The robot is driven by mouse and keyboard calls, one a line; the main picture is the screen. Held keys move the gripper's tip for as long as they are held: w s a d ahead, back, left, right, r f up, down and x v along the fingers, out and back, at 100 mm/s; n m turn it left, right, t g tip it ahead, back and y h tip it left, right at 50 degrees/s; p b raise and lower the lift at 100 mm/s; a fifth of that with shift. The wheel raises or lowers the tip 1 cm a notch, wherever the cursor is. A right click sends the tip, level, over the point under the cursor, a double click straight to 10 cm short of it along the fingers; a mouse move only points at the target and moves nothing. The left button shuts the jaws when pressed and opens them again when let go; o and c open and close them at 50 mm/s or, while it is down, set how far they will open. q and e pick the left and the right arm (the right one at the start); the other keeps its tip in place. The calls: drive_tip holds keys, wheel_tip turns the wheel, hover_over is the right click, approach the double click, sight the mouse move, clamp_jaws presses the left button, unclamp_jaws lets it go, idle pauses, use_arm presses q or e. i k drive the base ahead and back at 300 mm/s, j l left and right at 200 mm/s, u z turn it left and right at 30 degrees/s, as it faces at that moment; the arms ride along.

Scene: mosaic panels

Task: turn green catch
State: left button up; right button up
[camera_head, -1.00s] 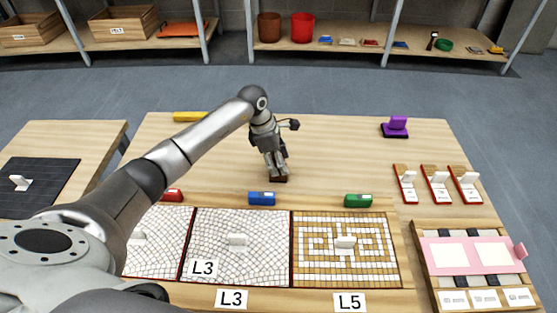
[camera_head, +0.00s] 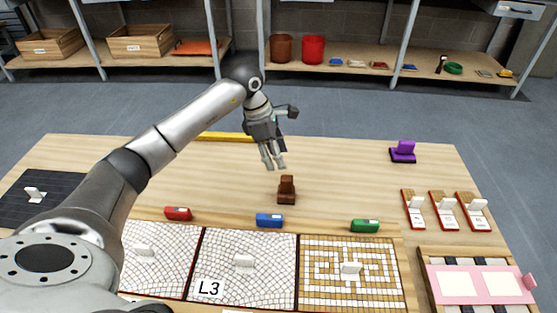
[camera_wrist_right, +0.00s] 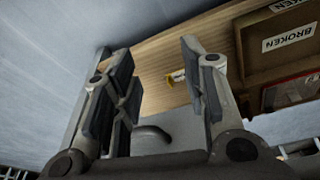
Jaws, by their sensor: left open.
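The green catch (camera_head: 365,226) lies at the back edge of the gold-and-white mosaic panel (camera_head: 350,292), at the right of the row. A blue catch (camera_head: 270,220) and a red catch (camera_head: 177,214) sit behind the other two panels. My left gripper (camera_head: 273,164) is open and empty, above and behind a brown block with an upright grip (camera_head: 287,190). It is apart from the block and up and left of the green catch. My right gripper (camera_wrist_right: 160,95) shows only in the right wrist view, with its fingers wide apart and nothing between them.
White panels (camera_head: 245,268) lie left of the gold one. Red-edged holders (camera_head: 414,209) stand at the right, near a pink frame (camera_head: 480,284) and a purple block (camera_head: 403,151). A yellow bar (camera_head: 228,137) lies at the back. The right wrist view shows a box marked BROKEN (camera_wrist_right: 289,38).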

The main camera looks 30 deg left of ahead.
sight(357, 225)
drive_tip(key=k, duration=1.5)
